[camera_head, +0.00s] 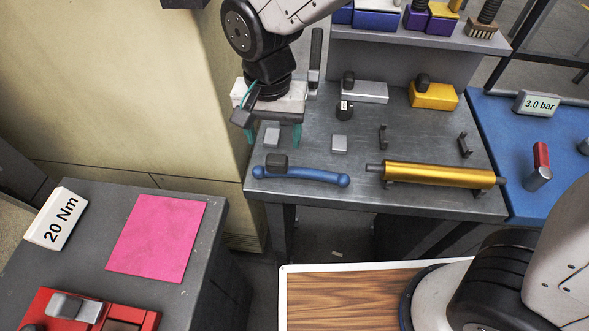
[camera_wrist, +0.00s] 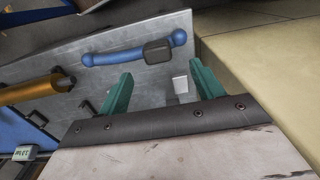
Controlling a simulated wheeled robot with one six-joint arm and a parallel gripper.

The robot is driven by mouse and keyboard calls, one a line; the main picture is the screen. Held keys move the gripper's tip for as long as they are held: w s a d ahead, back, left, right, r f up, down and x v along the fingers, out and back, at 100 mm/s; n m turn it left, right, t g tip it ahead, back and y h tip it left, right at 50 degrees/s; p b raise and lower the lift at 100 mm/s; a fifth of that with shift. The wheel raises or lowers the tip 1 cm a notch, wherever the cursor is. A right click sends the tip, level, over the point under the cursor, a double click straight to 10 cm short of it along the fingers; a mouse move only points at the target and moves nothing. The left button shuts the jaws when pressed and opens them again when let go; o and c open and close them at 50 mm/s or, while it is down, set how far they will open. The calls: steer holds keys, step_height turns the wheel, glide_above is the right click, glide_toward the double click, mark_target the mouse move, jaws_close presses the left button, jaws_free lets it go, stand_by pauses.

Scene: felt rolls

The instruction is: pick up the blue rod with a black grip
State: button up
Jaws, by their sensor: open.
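The blue rod (camera_head: 315,175) lies near the front edge of the grey table, left of the gold roll. It has rounded ends, and its black grip (camera_head: 277,162) is a dark block near its left end. In the wrist view the blue rod (camera_wrist: 115,57) lies beyond the fingertips, with the black grip (camera_wrist: 158,51) ahead of the gap between them. My gripper (camera_head: 271,135) is above the table's left end, behind the rod and apart from it. Its two teal fingers are open with nothing held between them; they also show in the wrist view (camera_wrist: 161,75).
A gold roll (camera_head: 440,175) rests on brackets to the right. Two small light grey blocks (camera_head: 340,142) stand behind the rod, one near my fingers. A black knob (camera_head: 344,109), a silver block (camera_head: 364,92) and a yellow block (camera_head: 433,96) sit farther back. A beige wall stands left.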

mark_target(276, 158)
steer(key=f, duration=0.7)
steer(key=shift+s+d, duration=0.1)
steer(key=shift+s, duration=0.15)
steer(key=shift+r, duration=0.1)
steer(key=c, duration=1.3)
